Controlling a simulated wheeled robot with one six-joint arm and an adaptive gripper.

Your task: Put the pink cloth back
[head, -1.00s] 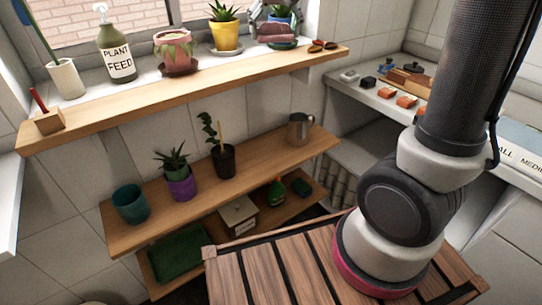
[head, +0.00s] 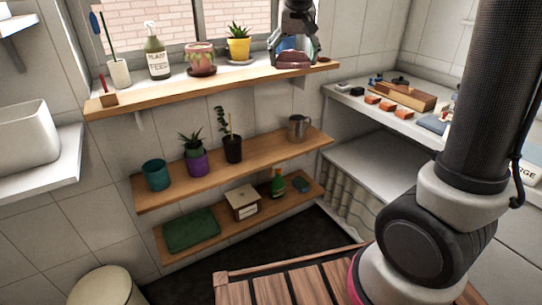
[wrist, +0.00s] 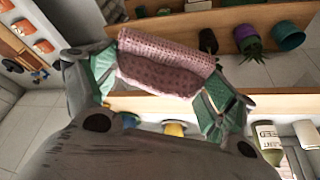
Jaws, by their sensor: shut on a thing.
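The pink cloth (wrist: 165,62) is a rolled or folded, textured bundle between the two green-padded fingers of my gripper (wrist: 160,80) in the wrist view. My gripper is shut on it, one finger at each end. In the head view, my gripper (head: 293,48) is at the right part of the window shelf (head: 225,87), and the dark pink cloth (head: 294,61) shows beneath it. I cannot tell whether the cloth touches the shelf. A blue pot behind my gripper is mostly hidden.
A yellow pot (head: 238,48), a pink pot (head: 200,58) and a plant feed bottle (head: 157,52) stand left of my gripper. Lower shelves hold pots and a metal mug (head: 297,127). The counter (head: 350,97) at right holds orange blocks and a wooden tray.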

